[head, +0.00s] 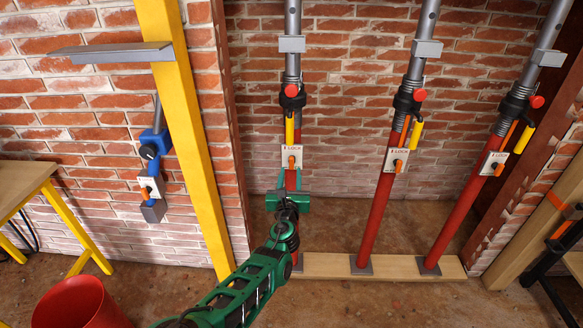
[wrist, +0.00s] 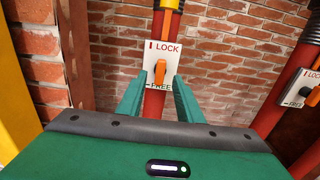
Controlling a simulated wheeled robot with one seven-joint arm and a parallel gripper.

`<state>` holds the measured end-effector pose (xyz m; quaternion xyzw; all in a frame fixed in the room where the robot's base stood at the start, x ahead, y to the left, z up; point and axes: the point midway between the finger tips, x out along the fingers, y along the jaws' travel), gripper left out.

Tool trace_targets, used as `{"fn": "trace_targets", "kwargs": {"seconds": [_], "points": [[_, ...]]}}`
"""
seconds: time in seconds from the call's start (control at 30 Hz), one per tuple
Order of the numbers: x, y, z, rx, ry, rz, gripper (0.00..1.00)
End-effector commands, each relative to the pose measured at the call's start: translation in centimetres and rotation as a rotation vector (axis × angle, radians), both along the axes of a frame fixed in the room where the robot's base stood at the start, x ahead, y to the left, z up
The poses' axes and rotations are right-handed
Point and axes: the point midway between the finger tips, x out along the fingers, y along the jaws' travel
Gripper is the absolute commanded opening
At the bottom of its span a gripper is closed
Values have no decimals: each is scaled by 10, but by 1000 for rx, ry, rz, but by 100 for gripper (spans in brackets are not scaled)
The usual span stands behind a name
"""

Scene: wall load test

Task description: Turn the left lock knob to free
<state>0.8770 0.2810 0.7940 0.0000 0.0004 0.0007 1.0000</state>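The left lock knob (wrist: 160,72) is an orange lever on a white plate marked LOCK at the top and FREE at the bottom. The lever lies lengthwise up and down; I cannot tell which end is its pointer. The plate (head: 291,151) is on the left red prop (head: 295,227), and the knob also shows in the head view (head: 291,161). My green gripper (wrist: 158,98) is open, its two fingers apart on either side of the prop, just below and in front of the knob. I see no contact with the knob. My gripper also shows in the head view (head: 291,182).
Two more red props with lock knobs, a middle one (head: 375,208) and a right one (head: 462,203), stand to the right on a wooden sill (head: 318,266). A yellow post (head: 190,120) stands left. A yellow handle (head: 290,130) hangs above the left plate.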

Motion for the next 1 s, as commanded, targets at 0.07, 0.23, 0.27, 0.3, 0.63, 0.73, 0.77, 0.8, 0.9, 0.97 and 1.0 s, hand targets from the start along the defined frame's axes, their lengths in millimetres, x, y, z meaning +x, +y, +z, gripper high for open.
{"fn": "trace_targets", "kwargs": {"seconds": [0.07, 0.23, 0.27, 0.3, 0.63, 0.73, 0.77, 0.8, 0.9, 0.97, 1.0], "points": [[15, -1, 0, -1, -1, -1, 33], [39, -1, 0, 0, -1, -1, 33], [42, 0, 0, 1, -1, -1, 33], [45, 0, 0, 0, 0, -1, 33], [54, 0, 0, 0, 0, -1, 33], [54, 0, 0, 0, 0, -1, 33], [54, 0, 0, 0, 0, -1, 28], [54, 0, 0, 0, 0, -1, 18], [54, 0, 0, 0, 0, -1, 0], [54, 0, 0, 0, 0, -1, 0], [54, 0, 0, 1, 0, -1, 0]]}}
